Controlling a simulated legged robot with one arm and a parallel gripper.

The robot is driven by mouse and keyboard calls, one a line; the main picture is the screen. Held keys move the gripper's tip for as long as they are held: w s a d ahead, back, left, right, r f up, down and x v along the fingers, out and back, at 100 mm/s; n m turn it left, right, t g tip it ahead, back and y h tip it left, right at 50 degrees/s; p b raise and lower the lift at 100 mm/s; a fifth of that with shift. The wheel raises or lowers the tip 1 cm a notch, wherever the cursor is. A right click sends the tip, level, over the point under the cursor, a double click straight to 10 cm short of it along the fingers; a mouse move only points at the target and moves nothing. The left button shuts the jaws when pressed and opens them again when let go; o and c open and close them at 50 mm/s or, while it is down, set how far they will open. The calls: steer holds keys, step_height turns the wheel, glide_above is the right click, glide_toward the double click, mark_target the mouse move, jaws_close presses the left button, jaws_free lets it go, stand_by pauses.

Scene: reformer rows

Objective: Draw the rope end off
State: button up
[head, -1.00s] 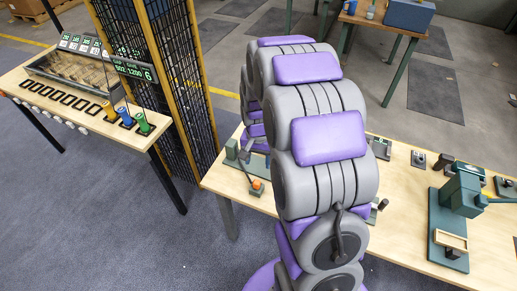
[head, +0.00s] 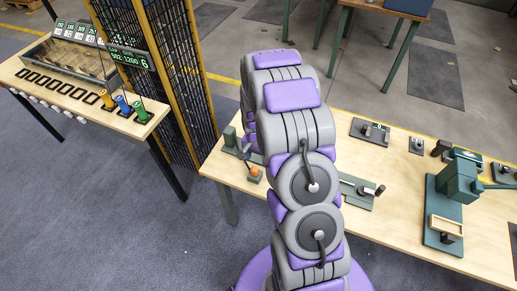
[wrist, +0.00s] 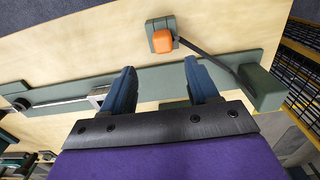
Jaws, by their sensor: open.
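An orange piece (wrist: 162,41) sits on a small green block at the top middle of the wrist view; it also shows in the head view (head: 255,172). A dark cord (wrist: 207,54) runs from it to a green end post (wrist: 262,87) on the right. This may be the rope; I cannot tell how its end is held. My gripper (wrist: 160,68) is open and empty, with its two blue fingers apart, just below the orange piece in the picture. The gripper is hidden behind my arm in the head view.
A long green rail (wrist: 150,86) with a metal rod lies under the fingers on the wooden bench (head: 400,220). A teal press-like device (head: 455,185) stands to the right. A black mesh rack (head: 165,75) with yellow posts and another bench (head: 150,118) are left.

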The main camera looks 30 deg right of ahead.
mark_target(254, 168)
steer(key=f, duration=0.2)
steer(key=a+f, duration=0.1)
steer(key=f, duration=0.1)
steer(key=a+f, duration=0.1)
steer(key=f, duration=0.1)
steer(key=shift+a+b, duration=0.2)
steer(key=shift+b, duration=0.15)
steer(key=shift+d+f, duration=1.25)
steer(key=shift+a, duration=0.75)
steer(key=shift+a+r, duration=0.1)
steer(key=shift+a, duration=0.2)
steer(key=shift+c, duration=1.4)
steer(key=shift+d, duration=0.75)
steer(key=c, duration=0.6)
steer(key=shift+c, duration=0.7)
steer(key=shift+a, duration=0.25)
steer(key=shift+a+r, duration=0.1)
steer(key=shift+r, duration=1.15)
steer(key=shift+r+p, duration=0.65)
steer(key=shift+r, duration=0.85)
